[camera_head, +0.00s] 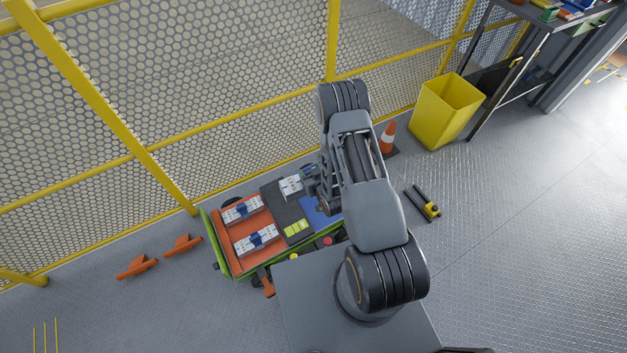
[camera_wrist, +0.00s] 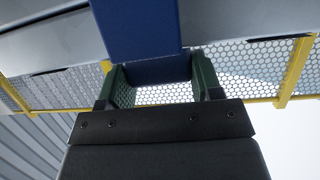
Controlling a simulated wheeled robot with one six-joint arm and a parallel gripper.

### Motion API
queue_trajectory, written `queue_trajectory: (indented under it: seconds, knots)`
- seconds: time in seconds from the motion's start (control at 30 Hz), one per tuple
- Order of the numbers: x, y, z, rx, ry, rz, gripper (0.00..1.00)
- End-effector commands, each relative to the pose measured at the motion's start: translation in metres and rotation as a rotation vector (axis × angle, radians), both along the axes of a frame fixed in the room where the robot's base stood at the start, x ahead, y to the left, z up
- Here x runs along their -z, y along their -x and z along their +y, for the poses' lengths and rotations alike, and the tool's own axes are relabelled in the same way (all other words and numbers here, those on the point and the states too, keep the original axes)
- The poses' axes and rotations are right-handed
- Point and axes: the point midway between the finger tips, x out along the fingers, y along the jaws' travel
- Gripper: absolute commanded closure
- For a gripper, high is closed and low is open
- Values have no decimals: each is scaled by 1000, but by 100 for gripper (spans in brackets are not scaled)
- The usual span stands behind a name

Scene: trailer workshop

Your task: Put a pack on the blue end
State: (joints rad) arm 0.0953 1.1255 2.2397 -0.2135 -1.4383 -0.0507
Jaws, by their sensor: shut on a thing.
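A low cart has an orange end (camera_head: 262,220), a dark middle (camera_head: 286,210) and a blue end (camera_head: 318,212), partly hidden by my arm. Two pale grey packs with blue middles, one pack (camera_head: 243,210) and another pack (camera_head: 256,240), lie on the orange end. My gripper (camera_head: 310,174) is over the far side of the cart, partly covered by my arm. In the wrist view, the green fingers of my gripper (camera_wrist: 158,90) are shut on the blue middle of a held pack (camera_wrist: 138,28). The held pack's pale end (camera_head: 290,186) shows over the dark middle; its height is unclear.
Yellow-green blocks (camera_head: 296,228) lie on the dark middle, with red buttons (camera_head: 327,241) near the front edge. A yellow mesh fence (camera_head: 240,100) stands behind the cart. A traffic cone (camera_head: 388,137) and yellow bin (camera_head: 444,110) stand to the right. Orange pieces (camera_head: 137,267) lie left.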

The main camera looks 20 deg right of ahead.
Motion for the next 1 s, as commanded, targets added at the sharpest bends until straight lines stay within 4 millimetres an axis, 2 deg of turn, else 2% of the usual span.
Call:
queue_trajectory:
  seconds: [0.03, 0.1, 0.57, 0.8, 1.0]
  knots:
    - [27, -8, -4, -13, 0, -10, 100]
    - [46, -16, -6, -41, 1, -10, 100]
    - [173, -60, -34, -231, 4, -9, 100]
    - [237, -75, -59, -320, 4, -9, 100]
    - [282, -82, -81, -381, 4, -8, 100]
